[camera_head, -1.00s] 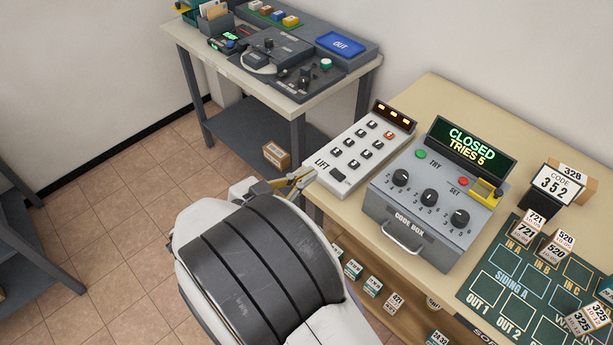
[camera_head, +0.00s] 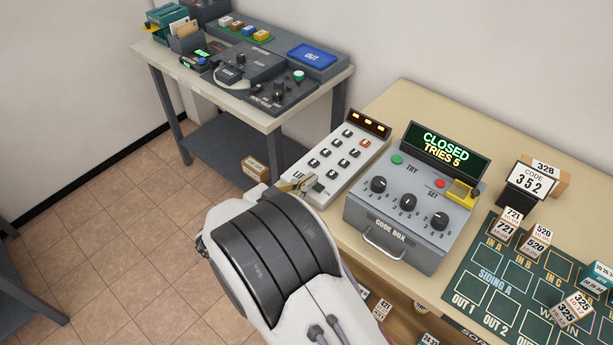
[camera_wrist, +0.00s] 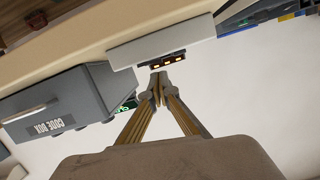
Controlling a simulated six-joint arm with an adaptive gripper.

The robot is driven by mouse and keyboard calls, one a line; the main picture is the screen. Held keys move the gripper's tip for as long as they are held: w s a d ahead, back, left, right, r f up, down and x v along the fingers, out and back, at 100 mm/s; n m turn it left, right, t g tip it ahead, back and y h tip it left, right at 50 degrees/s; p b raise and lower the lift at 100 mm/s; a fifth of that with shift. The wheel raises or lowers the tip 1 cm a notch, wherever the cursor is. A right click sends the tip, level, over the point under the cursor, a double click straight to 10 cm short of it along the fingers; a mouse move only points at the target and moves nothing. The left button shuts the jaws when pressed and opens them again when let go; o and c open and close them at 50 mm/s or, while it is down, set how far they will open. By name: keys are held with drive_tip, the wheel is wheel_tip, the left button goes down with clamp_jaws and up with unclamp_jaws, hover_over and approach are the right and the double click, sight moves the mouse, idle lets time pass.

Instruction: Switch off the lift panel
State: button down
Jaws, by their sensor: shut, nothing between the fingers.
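The lift panel (camera_head: 330,158) is a pale sloped box on the table, left of the code box. It has rows of small dark switches, one red switch (camera_head: 365,143) and a dark display (camera_head: 370,122) with amber lights at its far end. A larger dark switch (camera_head: 318,187) sits at its near end, beside the partly covered LIFT label. My gripper (camera_head: 292,184) is shut and empty at the near left corner of the panel; I cannot tell if it touches. In the wrist view my shut gripper (camera_wrist: 158,84) points towards the panel (camera_wrist: 160,42), which appears upside down.
The grey code box (camera_head: 408,212) stands just right of the panel, its screen reading CLOSED, TRIES 5. A green siding board (camera_head: 490,290) with number blocks lies further right. A second table (camera_head: 260,112) with devices stands behind left.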

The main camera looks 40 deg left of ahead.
drive_tip(key=shift+f, duration=0.45)
drive_tip(key=shift+a+f, duration=0.15)
drive_tip(key=shift+f, duration=0.2)
drive_tip(key=shift+a+r, duration=0.1)
drive_tip(key=shift+r, duration=0.85)
wheel_tip(320, 180, up, 2)
drive_tip(key=shift+a+r, duration=0.1)
drive_tip(key=shift+a, duration=0.05)
drive_tip(key=v, duration=1)
drive_tip(key=shift+a, duration=0.35)
